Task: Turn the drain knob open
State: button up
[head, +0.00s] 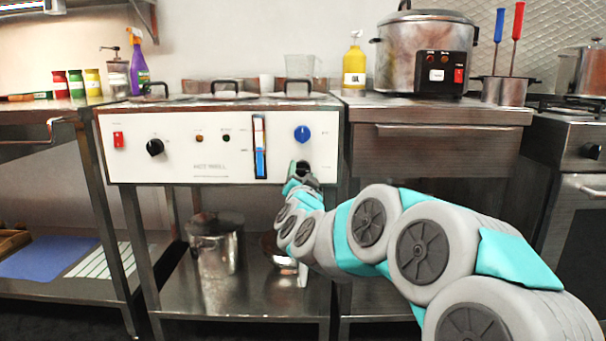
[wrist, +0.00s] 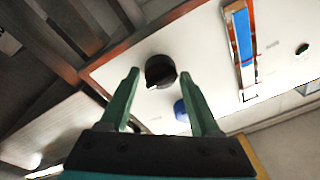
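The white control panel (head: 215,168) of the bain-marie faces me. A blue knob (head: 302,134) is at its right side, a black knob (head: 155,147) at its left. My gripper (head: 302,170) is at the panel's lower right, just below the blue knob. In the wrist view, my gripper (wrist: 160,77) is open and empty, with a dark round knob (wrist: 160,70) framed between its fingertips; contact cannot be told. The blue knob (wrist: 181,111) is partly hidden behind the right finger there. Knob labels are too small to read, so I cannot tell which is the drain knob.
A blue level gauge (head: 260,146) and a red switch (head: 118,139) are on the panel. A metal pot (head: 215,245) and a bowl stand on the shelf below. A large steel cooker (head: 412,60) stands on the right counter. The space before the panel's left part is clear.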

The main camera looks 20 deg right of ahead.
jog(key=shift+o, duration=1.2)
jog(key=shift+r, duration=0.1)
jog(key=shift+s, duration=0.15)
jog(key=v, duration=0.7)
jog(key=shift+s+p, duration=0.25)
jog(key=shift+p, duration=0.15)
jog(key=shift+a, duration=0.2)
